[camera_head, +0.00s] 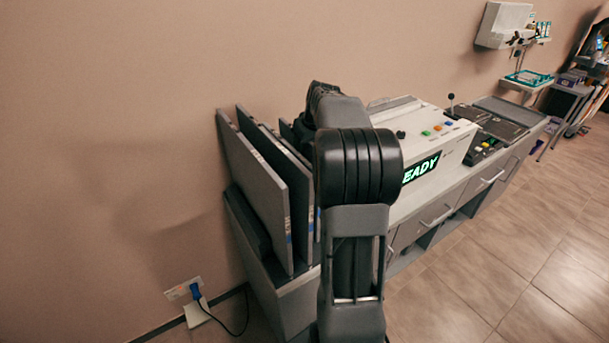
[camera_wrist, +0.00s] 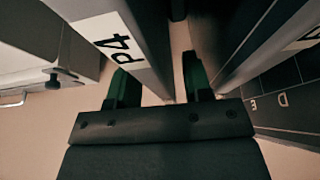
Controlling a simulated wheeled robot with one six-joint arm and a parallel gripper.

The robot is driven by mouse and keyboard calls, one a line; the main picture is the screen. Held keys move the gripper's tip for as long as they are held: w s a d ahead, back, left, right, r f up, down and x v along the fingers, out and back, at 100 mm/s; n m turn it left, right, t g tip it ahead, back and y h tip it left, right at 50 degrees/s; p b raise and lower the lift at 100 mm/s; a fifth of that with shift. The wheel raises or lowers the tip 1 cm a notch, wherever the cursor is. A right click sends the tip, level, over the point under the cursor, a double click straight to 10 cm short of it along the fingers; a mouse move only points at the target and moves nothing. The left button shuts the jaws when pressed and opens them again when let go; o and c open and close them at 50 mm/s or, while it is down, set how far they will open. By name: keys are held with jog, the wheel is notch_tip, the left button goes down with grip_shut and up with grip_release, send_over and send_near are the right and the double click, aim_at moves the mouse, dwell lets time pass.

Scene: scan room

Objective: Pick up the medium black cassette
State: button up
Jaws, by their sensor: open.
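Several grey and black flat cassettes (camera_head: 252,185) stand upright side by side in a rack at the left in the head view. My arm hides part of the row, and I cannot tell which one is the medium black cassette. In the wrist view my gripper (camera_wrist: 158,85) is open, its two dark green fingers apart. A dark panel (camera_wrist: 235,35) stands just right of the right finger. My gripper is hidden in the head view.
A grey-white console (camera_head: 430,125) with coloured buttons and a lit display stands right of the rack on a long counter (camera_head: 480,185). The wall is close behind. A blue plug and cable (camera_head: 195,291) are low at left. The tiled floor at right is clear.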

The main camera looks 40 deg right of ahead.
jog(key=shift+c, duration=0.4)
grip_shut()
jog(key=shift+r, duration=0.15)
dwell(0.8)
